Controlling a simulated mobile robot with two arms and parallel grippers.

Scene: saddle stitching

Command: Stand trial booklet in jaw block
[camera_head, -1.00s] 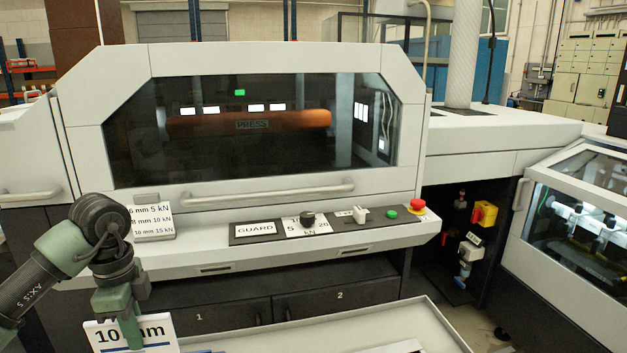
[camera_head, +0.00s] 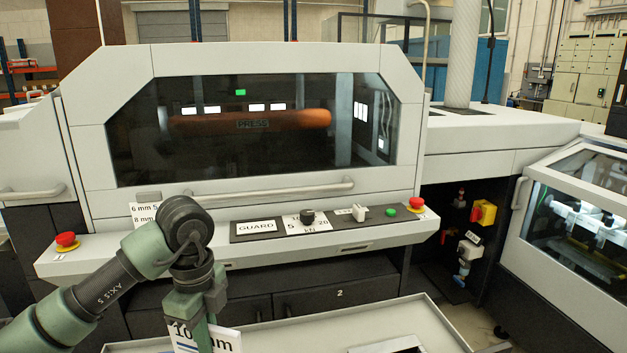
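A white piece marked "10 mm" (camera_head: 225,341), which looks like the trial booklet, is at the bottom left of the head view. My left gripper (camera_head: 197,335) is shut on it, with a green finger covering the middle of its label. The piece is held upright over the tray area, and its lower part is cut off by the picture's edge. My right gripper is not in view. I cannot make out the jaw block for certain.
A pale tray (camera_head: 437,325) spans the bottom, with a partly cut-off light object (camera_head: 388,345) in it. The press (camera_head: 250,125) stands behind, its guard window closed. Its control ledge carries a green button (camera_head: 390,212) and red stops (camera_head: 416,204) (camera_head: 66,241).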

